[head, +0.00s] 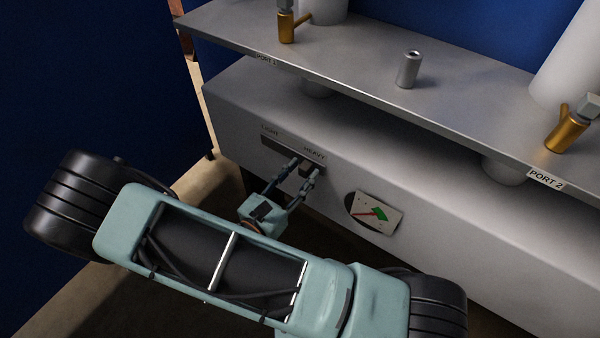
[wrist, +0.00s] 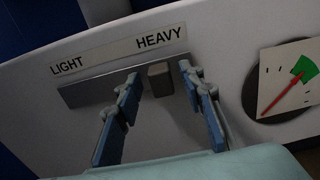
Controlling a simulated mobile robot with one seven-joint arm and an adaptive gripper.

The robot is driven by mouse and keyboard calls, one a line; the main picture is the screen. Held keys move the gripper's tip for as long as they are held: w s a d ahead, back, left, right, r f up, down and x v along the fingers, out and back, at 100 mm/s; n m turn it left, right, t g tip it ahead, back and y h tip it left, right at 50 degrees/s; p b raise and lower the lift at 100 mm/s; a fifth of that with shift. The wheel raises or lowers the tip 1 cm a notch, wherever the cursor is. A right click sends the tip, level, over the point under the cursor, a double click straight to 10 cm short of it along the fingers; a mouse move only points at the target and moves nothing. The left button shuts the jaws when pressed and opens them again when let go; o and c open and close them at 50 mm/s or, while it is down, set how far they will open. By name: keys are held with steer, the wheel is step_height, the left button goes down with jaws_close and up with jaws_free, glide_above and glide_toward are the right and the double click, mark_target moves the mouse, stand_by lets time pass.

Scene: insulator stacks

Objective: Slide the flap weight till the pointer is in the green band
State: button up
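The flap weight is a small grey block (wrist: 160,80) near the HEAVY end of a dark slot (wrist: 92,92) marked LIGHT and HEAVY. It shows in the head view (head: 306,168), partly behind my fingers. My gripper (wrist: 159,73) is open, with one finger on each side of the block and a visible gap on both sides. In the head view my gripper (head: 303,167) is at the slot. The gauge (wrist: 290,85) has a red pointer (wrist: 283,95) whose tip appears to overlap the green band (wrist: 306,67). The gauge also shows in the head view (head: 374,213).
A grey shelf (head: 350,62) overhangs the slot panel. It carries brass fittings (head: 287,27), a small metal cylinder (head: 408,69) and white insulators (head: 568,65). The panel face right of the gauge is clear.

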steer(key=v, duration=1.2)
